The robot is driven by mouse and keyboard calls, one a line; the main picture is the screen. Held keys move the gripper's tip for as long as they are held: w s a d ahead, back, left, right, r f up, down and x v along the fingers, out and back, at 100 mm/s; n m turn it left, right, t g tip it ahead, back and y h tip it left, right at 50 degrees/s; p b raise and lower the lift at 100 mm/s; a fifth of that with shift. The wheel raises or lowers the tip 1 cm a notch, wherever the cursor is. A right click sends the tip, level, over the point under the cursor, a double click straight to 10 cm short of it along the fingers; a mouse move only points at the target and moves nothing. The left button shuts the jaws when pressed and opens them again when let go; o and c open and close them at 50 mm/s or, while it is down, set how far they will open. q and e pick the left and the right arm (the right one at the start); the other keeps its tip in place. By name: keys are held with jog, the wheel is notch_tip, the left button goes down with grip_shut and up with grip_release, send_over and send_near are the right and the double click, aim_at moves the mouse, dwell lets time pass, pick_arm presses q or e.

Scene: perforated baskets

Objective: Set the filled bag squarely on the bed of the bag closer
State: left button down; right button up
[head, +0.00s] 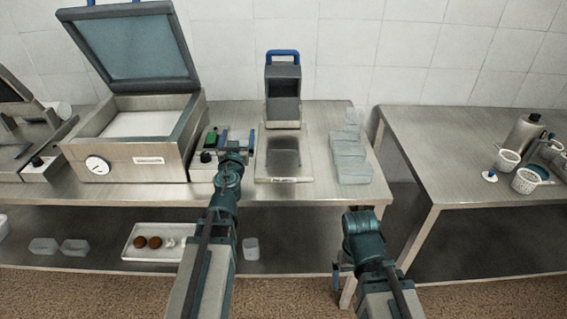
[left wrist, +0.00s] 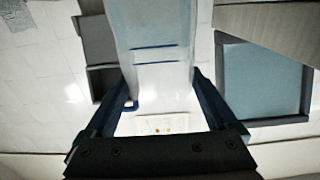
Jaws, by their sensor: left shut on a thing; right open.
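The bag closer (head: 283,112) has a grey head with a blue handle and stands near the middle of the table's back edge. Its flat bed (head: 285,172) reaches forward and looks clear. My left gripper (head: 238,138) is left of the bed, above the table. In the left wrist view its fingers are shut on a pale translucent bag (left wrist: 158,30) with two blue lines across it. The bag is hard to make out in the head view, and its contents are unclear. My right gripper (head: 338,276) is open and empty, low in front of the table.
A chamber machine (head: 130,165) with its lid raised stands left of my left gripper. A small device with a green part (head: 210,139) is beside it. Clear containers (head: 351,165) stand right of the bed. A tray (head: 133,238) is on the lower shelf.

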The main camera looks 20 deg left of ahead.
pick_arm(q)
jog(key=w+d+f+b, duration=0.1)
jog(key=w+d, duration=0.2)
jog(key=w+d+f+b, duration=0.2)
jog(key=w+d, duration=0.2)
jog(key=w+d+f+b, duration=0.2)
jog(key=w+d, duration=0.2)
jog(key=shift+w+f, duration=0.15)
dwell(0.7)
jog(key=shift+c, duration=0.6)
grip_release()
jog(key=shift+f, duration=0.1)
jog(key=shift+o, duration=0.6)
